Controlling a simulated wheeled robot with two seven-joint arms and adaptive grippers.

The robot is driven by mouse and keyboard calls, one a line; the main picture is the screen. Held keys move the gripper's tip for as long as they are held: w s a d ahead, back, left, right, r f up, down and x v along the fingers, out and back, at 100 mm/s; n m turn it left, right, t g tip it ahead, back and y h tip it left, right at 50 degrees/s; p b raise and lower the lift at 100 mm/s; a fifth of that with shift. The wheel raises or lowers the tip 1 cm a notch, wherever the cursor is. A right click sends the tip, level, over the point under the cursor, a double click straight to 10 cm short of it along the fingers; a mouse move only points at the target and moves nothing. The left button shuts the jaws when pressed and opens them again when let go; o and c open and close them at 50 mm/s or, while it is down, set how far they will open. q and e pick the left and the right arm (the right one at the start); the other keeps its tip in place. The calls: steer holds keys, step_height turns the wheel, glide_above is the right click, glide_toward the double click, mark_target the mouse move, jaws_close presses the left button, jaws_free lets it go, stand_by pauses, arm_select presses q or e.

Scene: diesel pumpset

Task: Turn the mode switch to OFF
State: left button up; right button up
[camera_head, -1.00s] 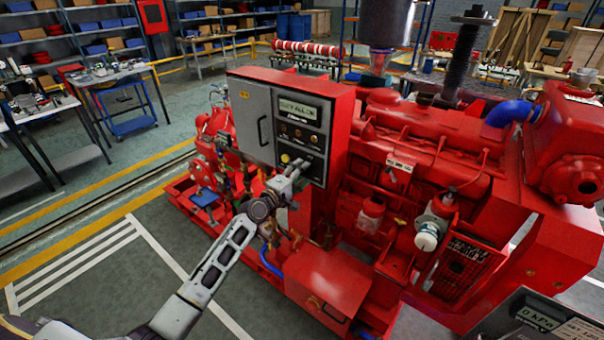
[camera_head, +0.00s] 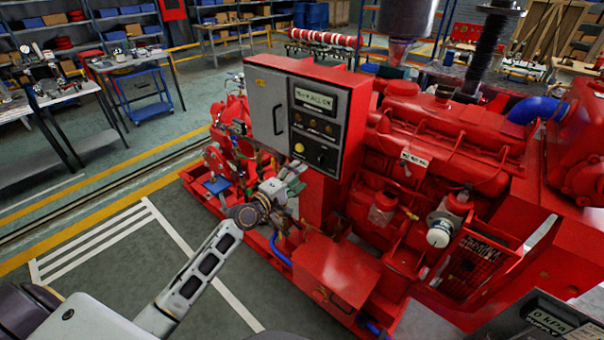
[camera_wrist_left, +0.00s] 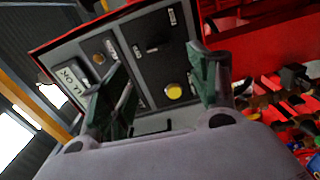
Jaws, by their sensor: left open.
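My left gripper (camera_head: 299,178) is just below and left of the switch, open and apart from the panel. In the left wrist view, its two green-grey fingers (camera_wrist_left: 160,80) are spread before the panel, with the yellow button (camera_wrist_left: 174,91) between them. The switch is dark and indistinct there. My right gripper is out of view.
A grey cabinet door (camera_head: 265,112) with a handle is left of the panel. Red engine parts (camera_head: 440,140) fill the right side, and pipes and valves (camera_head: 228,155) stand at left. A red box (camera_head: 337,272) sits below. Open floor lies at front left.

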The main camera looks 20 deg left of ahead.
arm_select(q)
steer(key=shift+v, duration=1.05)
stand_by(0.8)
